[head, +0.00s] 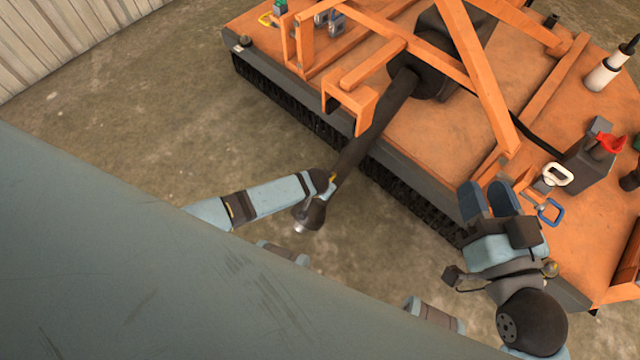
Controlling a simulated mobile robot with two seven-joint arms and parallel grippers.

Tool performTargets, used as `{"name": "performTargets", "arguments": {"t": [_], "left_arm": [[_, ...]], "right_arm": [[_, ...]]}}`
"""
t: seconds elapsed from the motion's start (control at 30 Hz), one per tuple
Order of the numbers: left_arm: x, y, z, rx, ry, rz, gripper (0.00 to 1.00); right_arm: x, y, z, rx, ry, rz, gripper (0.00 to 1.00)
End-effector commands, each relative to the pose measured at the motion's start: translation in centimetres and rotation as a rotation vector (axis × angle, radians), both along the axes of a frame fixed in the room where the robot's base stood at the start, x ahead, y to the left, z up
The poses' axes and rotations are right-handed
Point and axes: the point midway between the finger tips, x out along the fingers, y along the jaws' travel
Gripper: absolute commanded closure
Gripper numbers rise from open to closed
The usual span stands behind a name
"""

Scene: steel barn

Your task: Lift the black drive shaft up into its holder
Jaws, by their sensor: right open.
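The black drive shaft (358,152) runs from the dark gearbox on the orange mower down and left, past the deck's front edge. Its thick free end (309,214) has a bright metal tip and hangs low over the floor. An orange channel-shaped bracket (352,104), which may be the holder, stands just left of the upper shaft. The shaft does not appear to lie in it. My right gripper (486,190) is open and empty over the deck's front edge, right of the shaft and apart from it.
A large blue-grey panel (130,260) fills the lower left. Orange frame bars (480,70) cross above the deck (440,135). A red-topped part (608,142) stands right. Concrete floor (150,110) is clear upper left.

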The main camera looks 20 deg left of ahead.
Motion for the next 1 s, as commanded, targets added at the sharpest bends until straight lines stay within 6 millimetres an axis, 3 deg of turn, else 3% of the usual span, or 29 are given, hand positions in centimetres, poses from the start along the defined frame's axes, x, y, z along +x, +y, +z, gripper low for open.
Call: {"name": "performTargets", "arguments": {"t": [0.33,0.5,0.77,1.0], "left_arm": [[0.0,-0.1,-0.2,0.000,0.000,0.000,0.62],[0.0,-0.1,-0.2,0.000,0.000,0.000,1.00],[-0.1,-0.1,0.0,0.001,0.003,0.000,1.00],[-0.6,0.1,1.7,0.010,0.031,0.002,1.00]], "right_arm": [[0.0,0.0,-0.3,-0.007,0.012,0.004,0.57],[0.0,0.0,-0.3,-0.007,0.012,0.004,0.57],[0.0,0.0,-0.1,-0.007,0.010,0.002,0.57],[0.0,-0.2,2.9,0.035,-0.061,-0.023,0.57]]}}
